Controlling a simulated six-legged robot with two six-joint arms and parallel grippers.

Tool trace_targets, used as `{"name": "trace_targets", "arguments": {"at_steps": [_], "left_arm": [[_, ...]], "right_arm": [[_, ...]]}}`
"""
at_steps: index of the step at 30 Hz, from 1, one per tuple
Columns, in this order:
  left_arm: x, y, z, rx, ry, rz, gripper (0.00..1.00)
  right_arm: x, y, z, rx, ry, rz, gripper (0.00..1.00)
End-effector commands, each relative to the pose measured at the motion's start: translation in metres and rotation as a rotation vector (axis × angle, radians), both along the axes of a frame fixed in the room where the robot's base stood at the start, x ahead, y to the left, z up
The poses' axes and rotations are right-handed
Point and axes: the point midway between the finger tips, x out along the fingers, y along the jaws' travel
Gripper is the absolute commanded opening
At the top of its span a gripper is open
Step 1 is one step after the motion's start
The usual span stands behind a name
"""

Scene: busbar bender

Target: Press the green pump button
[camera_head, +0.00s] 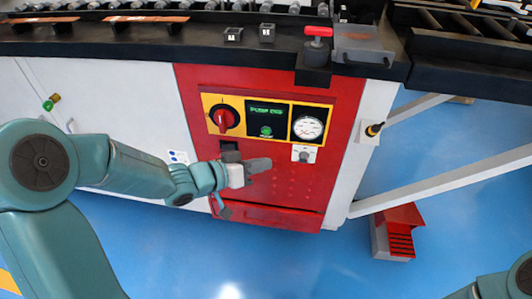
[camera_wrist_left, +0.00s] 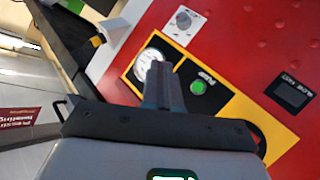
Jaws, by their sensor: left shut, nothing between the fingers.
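The green pump button (camera_head: 266,131) sits below a small lit display (camera_head: 267,112) on the yellow-edged panel of the red cabinet. It also shows in the left wrist view (camera_wrist_left: 198,87), just right of the fingers. My left gripper (camera_head: 258,165) is shut and empty, below the button in the head view, with its fingers pointing right. In the left wrist view the fingertips (camera_wrist_left: 158,72) overlap the gauge beside the button. The button itself is not covered in either view. Whether the fingers touch the cabinet cannot be told. My right gripper is out of view.
A red rotary knob (camera_head: 225,119) is left of the button and a round gauge (camera_head: 308,125) is right of it. A grey knob on a white plate (camera_head: 304,154) sits below the gauge. A red-handled part (camera_head: 318,38) stands on the black bench edge above.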

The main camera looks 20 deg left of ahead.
Motion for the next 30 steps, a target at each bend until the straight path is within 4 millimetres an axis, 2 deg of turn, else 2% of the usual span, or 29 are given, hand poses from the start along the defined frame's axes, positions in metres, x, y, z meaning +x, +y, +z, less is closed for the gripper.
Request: {"name": "trace_targets", "arguments": {"at_steps": [1,6,20,25,30], "left_arm": [[0.0,0.007,-0.012,0.009,-0.019,0.015,0.0],[0.0,0.018,-0.015,0.019,-0.04,0.039,0.0],[0.002,0.018,-0.015,0.018,-0.037,0.041,0.0],[0.016,0.022,-0.015,0.017,-0.038,0.041,0.0],[0.04,0.027,-0.014,0.017,-0.037,0.04,0.0]], "right_arm": [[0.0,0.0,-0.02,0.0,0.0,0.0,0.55],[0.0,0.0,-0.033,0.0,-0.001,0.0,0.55],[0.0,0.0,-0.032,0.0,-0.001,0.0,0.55],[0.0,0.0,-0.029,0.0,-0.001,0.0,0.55],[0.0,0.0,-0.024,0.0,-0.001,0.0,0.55]]}}
